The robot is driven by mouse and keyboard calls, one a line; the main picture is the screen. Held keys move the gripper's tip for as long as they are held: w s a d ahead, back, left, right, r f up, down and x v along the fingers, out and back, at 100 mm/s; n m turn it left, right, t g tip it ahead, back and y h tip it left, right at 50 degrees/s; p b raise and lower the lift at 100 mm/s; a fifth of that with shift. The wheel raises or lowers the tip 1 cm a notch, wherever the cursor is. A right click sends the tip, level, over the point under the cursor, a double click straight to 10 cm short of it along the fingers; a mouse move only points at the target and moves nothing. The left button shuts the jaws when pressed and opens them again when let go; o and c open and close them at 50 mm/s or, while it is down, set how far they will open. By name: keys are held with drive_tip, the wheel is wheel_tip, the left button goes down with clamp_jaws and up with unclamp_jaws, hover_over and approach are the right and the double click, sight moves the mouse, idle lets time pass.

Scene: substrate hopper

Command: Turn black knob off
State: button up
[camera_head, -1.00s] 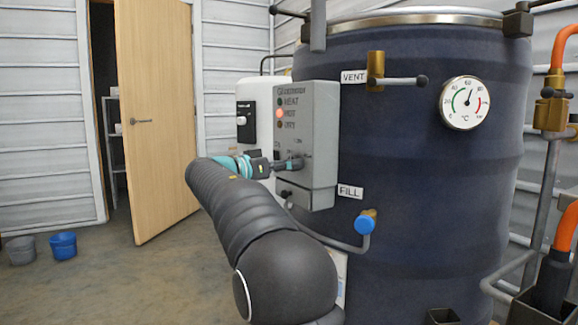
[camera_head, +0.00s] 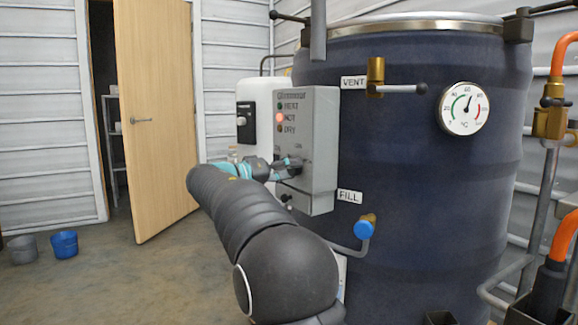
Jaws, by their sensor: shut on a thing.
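A grey control box (camera_head: 322,150) is fixed to the front of the dark blue drum. It carries a column of lamps marked HEAT, HOT and DRY; the HOT lamp (camera_head: 280,117) glows red. My gripper (camera_head: 291,166) is at the middle of the box's face, with its fingers shut on the black knob there. The fingers mostly hide that knob, so its pointer and setting cannot be read. A smaller black knob (camera_head: 285,197) sits lower on the box, below my gripper and apart from it.
A white unit (camera_head: 262,100) with a black panel stands behind the box. The VENT valve (camera_head: 376,72), blue FILL handle (camera_head: 363,228) and dial gauge (camera_head: 464,106) are on the drum (camera_head: 430,180). Orange-hosed pipes stand at right. Buckets (camera_head: 63,245) sit on open floor at left.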

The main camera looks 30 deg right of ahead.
drive_tip(key=n+p, duration=0.2)
drive_tip(key=n, duration=0.2)
drive_tip(key=shift+r+n+p, duration=0.1)
drive_tip(key=shift+n+p, duration=0.25)
drive_tip(key=shift+n, duration=0.05)
idle(0.4)
drive_tip(key=o, duration=1.1)
drive_tip(key=shift+o, duration=0.2)
drive_tip(key=s+a, duration=0.1)
drive_tip(key=a, duration=1.1)
drive_tip(key=shift+s, duration=0.3)
drive_tip(key=shift+n, duration=0.4)
